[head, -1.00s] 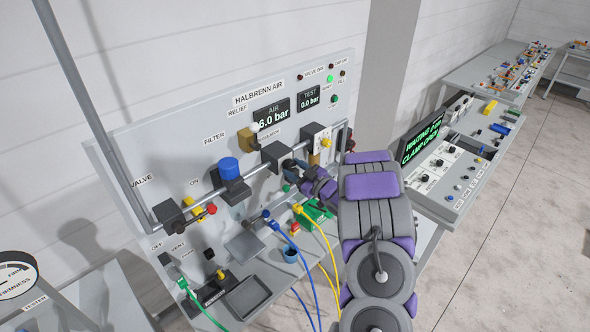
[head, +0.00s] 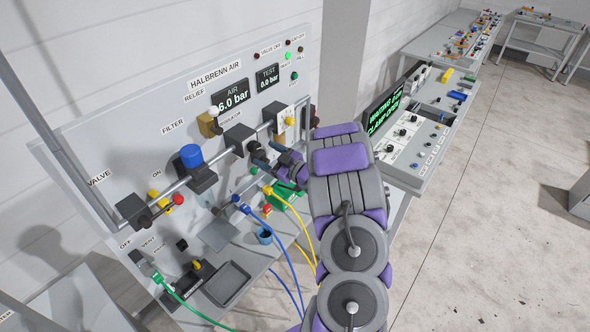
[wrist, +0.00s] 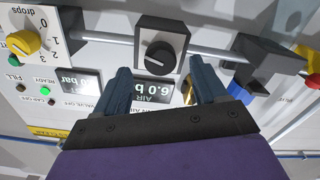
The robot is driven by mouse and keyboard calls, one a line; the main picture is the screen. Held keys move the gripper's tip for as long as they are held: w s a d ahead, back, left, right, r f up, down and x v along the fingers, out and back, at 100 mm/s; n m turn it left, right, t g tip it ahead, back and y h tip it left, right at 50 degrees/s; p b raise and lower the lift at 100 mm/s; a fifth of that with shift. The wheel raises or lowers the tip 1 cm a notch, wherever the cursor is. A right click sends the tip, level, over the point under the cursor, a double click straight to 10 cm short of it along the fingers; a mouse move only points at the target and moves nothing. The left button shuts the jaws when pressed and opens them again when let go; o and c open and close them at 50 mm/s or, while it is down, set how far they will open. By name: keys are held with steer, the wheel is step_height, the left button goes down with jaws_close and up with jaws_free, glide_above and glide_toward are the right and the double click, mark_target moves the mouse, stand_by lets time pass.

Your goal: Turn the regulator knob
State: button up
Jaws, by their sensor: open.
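In the head view the dark regulator block (head: 238,140) sits on the pipe, and my gripper hides the knob's front. My gripper (wrist: 161,76) is open. Its two blue-grey fingers stand apart, one on either side of the knob and a little short of it, with no clear contact. In the head view my gripper (head: 268,161) is close in front of the regulator block. The air display (head: 231,96) reads 6.0 bar.
A yellow drops knob (wrist: 25,42) is on one side of the regulator, and the blue-topped filter (head: 191,156) is on the other. The pipe (head: 220,160) runs between them. Blue and yellow hoses (head: 292,262) hang below my gripper. A grey tray (head: 228,284) lies on the bench.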

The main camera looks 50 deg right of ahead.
steer(key=s+d+b, duration=0.1)
steer(key=s, duration=1.2)
steer(key=shift+s+d, duration=0.15)
steer(key=shift+s, duration=0.2)
